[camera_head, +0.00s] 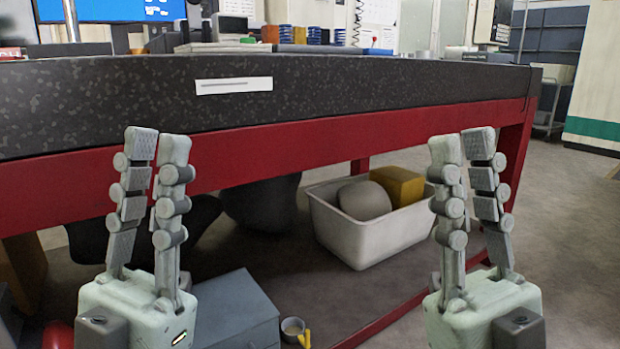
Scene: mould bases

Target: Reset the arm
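My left gripper (158,150) stands upright at the lower left, fingers pointing up. Its two fingers are apart with nothing between them. My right gripper (461,148) stands upright at the lower right, also with its fingers apart and empty. Both grippers are in front of the table's near side, and their fingertips overlap its red frame and dark edge in the picture. Neither visibly holds anything. Most of both arms below the grippers is out of view.
A dark speckled table (330,92) on a red frame (300,142) spans the view. Beneath it are a white bin (365,240) with a grey round item and a yellow block (398,184), and a grey-blue box (238,312). Open floor (570,220) lies at right.

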